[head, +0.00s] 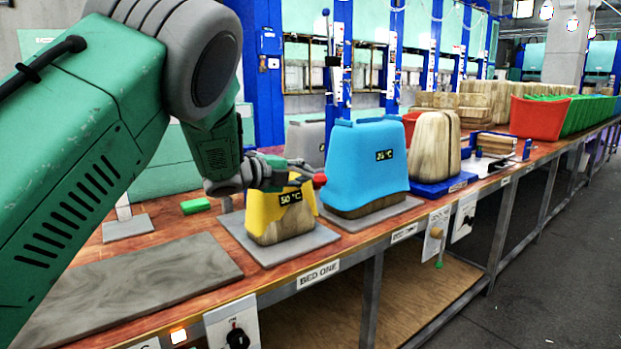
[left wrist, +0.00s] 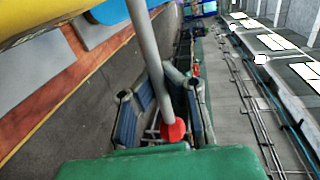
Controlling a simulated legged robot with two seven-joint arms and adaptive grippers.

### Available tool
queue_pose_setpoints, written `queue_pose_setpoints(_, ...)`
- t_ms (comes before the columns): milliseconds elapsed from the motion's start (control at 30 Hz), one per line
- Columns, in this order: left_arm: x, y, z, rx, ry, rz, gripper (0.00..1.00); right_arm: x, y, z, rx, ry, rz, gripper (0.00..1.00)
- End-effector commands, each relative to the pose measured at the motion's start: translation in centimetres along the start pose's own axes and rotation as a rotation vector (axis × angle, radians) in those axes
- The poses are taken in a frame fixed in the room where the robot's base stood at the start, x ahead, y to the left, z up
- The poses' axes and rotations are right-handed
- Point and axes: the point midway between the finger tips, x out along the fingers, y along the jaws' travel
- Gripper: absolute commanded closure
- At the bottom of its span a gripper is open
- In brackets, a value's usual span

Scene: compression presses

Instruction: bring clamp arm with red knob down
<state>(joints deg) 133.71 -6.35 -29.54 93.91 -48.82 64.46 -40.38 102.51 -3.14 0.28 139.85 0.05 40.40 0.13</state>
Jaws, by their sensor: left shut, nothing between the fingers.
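The red knob (head: 319,181) shows at the front of the yellow 50 °C piece (head: 263,212), just past my left gripper (head: 274,174). In the left wrist view the red knob (left wrist: 173,131) is at the end of a grey clamp arm rod (left wrist: 148,50). The rod crosses the picture in front of my left gripper's dark, blue-padded fingers (left wrist: 163,100). The left gripper is shut with nothing held. Whether it touches the rod or knob cannot be told. My right gripper is not in view.
The yellow piece sits over a wooden block on a grey plate (head: 325,238) marked BED ONE. A blue 24 °C piece (head: 366,160) stands to its right. A bare grey slab (head: 135,280) lies at left. The aisle floor (head: 560,270) is clear.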

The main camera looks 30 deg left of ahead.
Motion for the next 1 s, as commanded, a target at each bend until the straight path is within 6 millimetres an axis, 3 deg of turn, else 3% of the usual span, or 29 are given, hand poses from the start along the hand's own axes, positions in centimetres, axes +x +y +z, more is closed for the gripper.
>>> queue_pose_setpoints(33,-0.2,1.0,0.1,0.0,-0.002,0.018,1.0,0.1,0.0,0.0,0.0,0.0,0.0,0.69)
queue_pose_setpoints(367,-0.1,1.3,0.0,0.0,0.0,0.024,1.0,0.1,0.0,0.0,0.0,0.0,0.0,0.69)
queue_pose_setpoints(400,0.0,1.3,0.0,0.0,0.0,0.024,0.95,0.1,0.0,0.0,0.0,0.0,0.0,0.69)
queue_pose_setpoints(467,0.0,1.4,0.0,-0.001,0.0,0.024,0.73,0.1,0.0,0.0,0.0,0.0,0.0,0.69)
queue_pose_setpoints(500,0.0,1.3,0.0,-0.001,0.0,0.023,0.69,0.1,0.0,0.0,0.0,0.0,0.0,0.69)
queue_pose_setpoints(800,0.2,1.0,0.0,0.0,0.0,0.017,0.69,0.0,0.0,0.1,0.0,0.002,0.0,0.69)
queue_pose_setpoints(1000,-2.3,0.8,0.1,-0.001,-0.002,0.016,0.69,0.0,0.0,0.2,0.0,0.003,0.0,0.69)
